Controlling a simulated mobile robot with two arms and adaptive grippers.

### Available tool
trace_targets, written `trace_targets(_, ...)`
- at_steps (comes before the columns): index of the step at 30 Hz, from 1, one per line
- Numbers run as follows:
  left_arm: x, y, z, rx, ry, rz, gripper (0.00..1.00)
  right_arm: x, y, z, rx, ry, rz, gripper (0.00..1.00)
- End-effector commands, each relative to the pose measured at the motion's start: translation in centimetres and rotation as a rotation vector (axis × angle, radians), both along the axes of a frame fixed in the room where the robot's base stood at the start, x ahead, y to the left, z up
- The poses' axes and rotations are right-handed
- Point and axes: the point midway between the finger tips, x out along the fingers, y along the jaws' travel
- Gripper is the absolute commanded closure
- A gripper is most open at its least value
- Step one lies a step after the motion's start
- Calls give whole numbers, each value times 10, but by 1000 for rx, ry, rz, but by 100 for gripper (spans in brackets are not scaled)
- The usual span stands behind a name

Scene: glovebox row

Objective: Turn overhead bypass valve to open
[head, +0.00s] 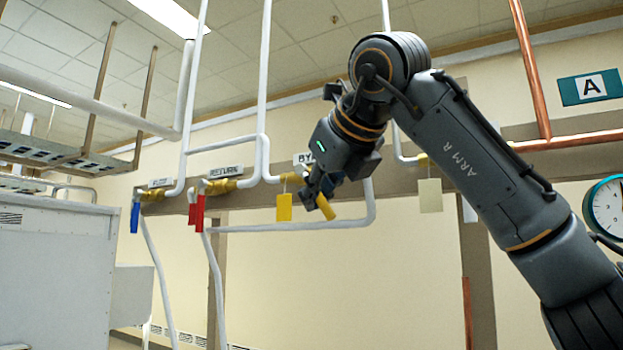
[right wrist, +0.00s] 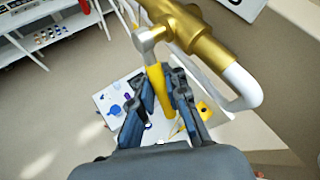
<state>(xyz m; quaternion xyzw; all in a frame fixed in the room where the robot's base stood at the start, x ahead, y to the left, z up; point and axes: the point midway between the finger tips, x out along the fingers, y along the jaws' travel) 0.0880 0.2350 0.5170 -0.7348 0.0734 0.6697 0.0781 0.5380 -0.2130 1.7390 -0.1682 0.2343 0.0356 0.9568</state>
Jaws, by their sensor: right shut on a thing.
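The bypass valve shows in the right wrist view as a brass body (right wrist: 195,32) on a white pipe. Its yellow lever (right wrist: 154,78) sticks out from a metal stem, at a steep angle to the pipe. My right gripper (right wrist: 162,85) is shut on this lever, one blue finger on each side. In the head view my right gripper (head: 319,187) is up at the overhead pipe, and the lever's yellow end (head: 325,207) pokes out below it, tilted. The gripper and wrist hide the valve body and part of its "BY" label (head: 302,158). My left gripper is out of view.
A yellow tag (head: 284,207) hangs just left of the gripper. White pipes (head: 264,75) and a copper pipe (head: 530,70) run close by. A gauge (head: 607,207) is at right.

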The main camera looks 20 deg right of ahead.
Motion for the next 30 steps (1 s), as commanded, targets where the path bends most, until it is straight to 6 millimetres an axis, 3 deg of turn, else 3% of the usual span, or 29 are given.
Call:
trace_targets(17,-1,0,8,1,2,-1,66,-2,-1,1,-24,29,1,100)
trace_targets(18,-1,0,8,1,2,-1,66,-2,-1,1,-24,28,1,84)
trace_targets(21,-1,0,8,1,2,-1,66,-2,-1,1,-24,28,1,65)
trace_targets(30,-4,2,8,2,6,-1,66,-2,-1,2,-23,27,0,65)
